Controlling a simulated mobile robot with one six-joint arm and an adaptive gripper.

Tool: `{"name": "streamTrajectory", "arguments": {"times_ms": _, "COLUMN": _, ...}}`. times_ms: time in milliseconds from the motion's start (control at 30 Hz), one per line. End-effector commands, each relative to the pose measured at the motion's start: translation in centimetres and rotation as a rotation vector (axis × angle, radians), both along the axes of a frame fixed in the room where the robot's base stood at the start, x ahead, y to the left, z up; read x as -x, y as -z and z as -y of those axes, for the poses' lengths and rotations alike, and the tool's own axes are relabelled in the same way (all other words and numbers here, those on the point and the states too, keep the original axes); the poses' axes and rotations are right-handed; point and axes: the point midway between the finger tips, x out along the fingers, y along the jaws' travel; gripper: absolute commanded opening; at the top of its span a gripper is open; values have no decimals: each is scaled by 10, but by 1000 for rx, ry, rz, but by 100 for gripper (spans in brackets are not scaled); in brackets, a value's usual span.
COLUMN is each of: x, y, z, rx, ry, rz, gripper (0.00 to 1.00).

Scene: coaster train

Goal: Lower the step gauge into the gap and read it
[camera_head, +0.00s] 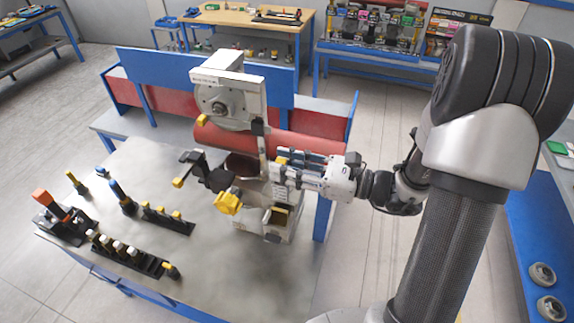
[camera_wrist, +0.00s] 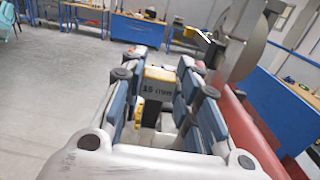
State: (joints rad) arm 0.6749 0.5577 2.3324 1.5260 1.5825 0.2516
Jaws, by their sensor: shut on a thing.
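My gripper (camera_head: 285,171) reaches in from the right, beside the grey machine (camera_head: 229,84). In the wrist view, my gripper (camera_wrist: 160,88) has its blue-padded fingers shut on a pale block with a yellow face and small dark lettering (camera_wrist: 158,84), which looks like the step gauge. The lettering is too small to read surely. A yellow bit of the block also shows at the fingertips in the head view. The gauge's lower end is mostly hidden by the fingers, and I cannot tell whether it is in a gap. The machine's wheel (camera_wrist: 243,38) stands right of the fingers.
A red roller (camera_head: 310,148) runs behind my gripper. A yellow knob (camera_head: 229,203) and black levers stick out at the machine's front left. Racks of small tools (camera_head: 128,253) and an orange-topped device (camera_head: 58,212) stand on the grey table (camera_head: 215,285), whose front middle is clear.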

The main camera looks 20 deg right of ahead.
Motion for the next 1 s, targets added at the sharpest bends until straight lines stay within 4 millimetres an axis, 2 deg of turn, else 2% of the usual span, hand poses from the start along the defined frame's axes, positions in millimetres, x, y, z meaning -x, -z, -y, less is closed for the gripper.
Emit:
{"name": "streamTrajectory", "arguments": {"times_ms": 700, "x": 0, "y": -38, "z": 0, "rx": 0, "ry": 0, "rz": 1, "gripper": 0}}
{"name": "streamTrajectory", "arguments": {"times_ms": 1000, "x": 0, "y": -39, "z": 0, "rx": 0, "ry": 0, "rz": 1, "gripper": 0}}
